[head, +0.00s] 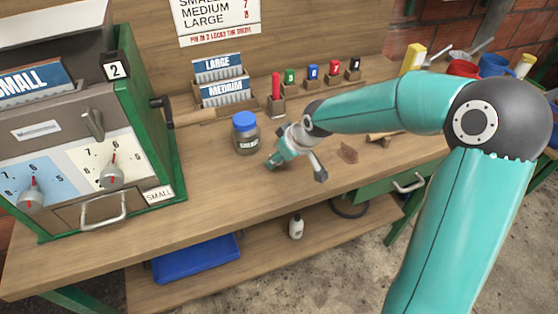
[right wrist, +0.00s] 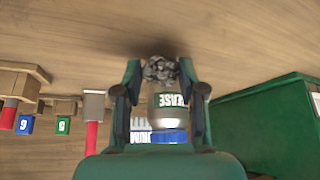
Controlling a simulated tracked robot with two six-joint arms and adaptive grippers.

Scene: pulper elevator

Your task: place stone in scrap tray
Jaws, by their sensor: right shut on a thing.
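A grey, lumpy stone (right wrist: 160,69) is between the fingertips of my right gripper (right wrist: 161,78) in the right wrist view. The right gripper (head: 296,168) is shut on it, over the workbench in the head view, to the right of the jar. The stone cannot be made out in the head view. A blue tray (head: 195,259) sits on the lower shelf, below the bench's front edge; no label shows on it, so I cannot tell whether it is the scrap tray. My left gripper is not in view.
A blue-lidded grease jar (head: 246,138) stands left of the right gripper. A green machine (head: 148,115) with a crank fills the left. A white bottle (head: 296,227) stands on the shelf, right of the blue tray.

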